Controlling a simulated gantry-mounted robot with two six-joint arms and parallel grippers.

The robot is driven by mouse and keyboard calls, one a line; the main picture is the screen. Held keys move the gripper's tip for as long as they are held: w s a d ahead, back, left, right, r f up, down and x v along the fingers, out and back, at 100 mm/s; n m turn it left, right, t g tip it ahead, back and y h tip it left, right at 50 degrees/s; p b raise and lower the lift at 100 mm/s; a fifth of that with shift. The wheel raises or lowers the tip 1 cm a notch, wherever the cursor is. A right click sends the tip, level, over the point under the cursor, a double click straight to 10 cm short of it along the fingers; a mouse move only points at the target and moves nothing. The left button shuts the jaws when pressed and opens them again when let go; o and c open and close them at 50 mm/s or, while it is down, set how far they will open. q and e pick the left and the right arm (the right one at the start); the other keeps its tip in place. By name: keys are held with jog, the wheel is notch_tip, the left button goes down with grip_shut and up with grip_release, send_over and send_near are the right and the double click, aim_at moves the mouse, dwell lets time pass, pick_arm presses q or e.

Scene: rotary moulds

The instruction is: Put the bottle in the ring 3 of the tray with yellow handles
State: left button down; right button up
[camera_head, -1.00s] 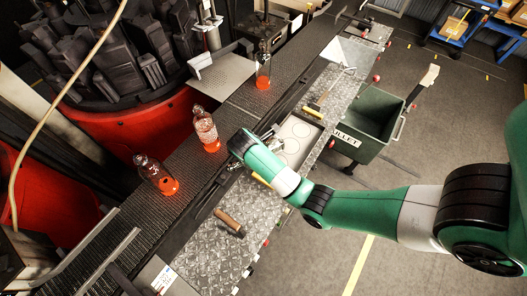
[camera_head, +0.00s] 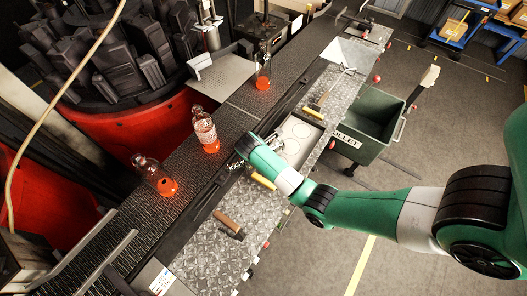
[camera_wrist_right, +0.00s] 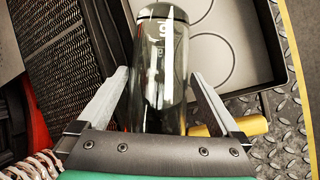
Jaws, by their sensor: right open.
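A dark see-through glass bottle (camera_wrist_right: 160,70) with a pale mark lies between the fingers of my right gripper (camera_wrist_right: 158,100) in the right wrist view. The fingers are spread on either side of it, and I cannot tell if they touch it. In the head view my right gripper (camera_head: 248,150) is beside the tray, and this bottle is mostly hidden. The grey tray (camera_head: 296,134) has circular rings and yellow handles (camera_head: 262,181). It also shows at upper right in the right wrist view (camera_wrist_right: 252,62); ring numbers are unreadable. My left gripper is not in view.
Bottles with glowing orange bases stand on the dark conveyor: one at lower left (camera_head: 155,176), one in the middle (camera_head: 206,132), one farther back (camera_head: 263,72). A wooden-handled tool (camera_head: 228,222) lies on the metal plate. A green bin (camera_head: 368,125) stands right of the tray.

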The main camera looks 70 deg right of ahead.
grip_shut()
dwell(0.6)
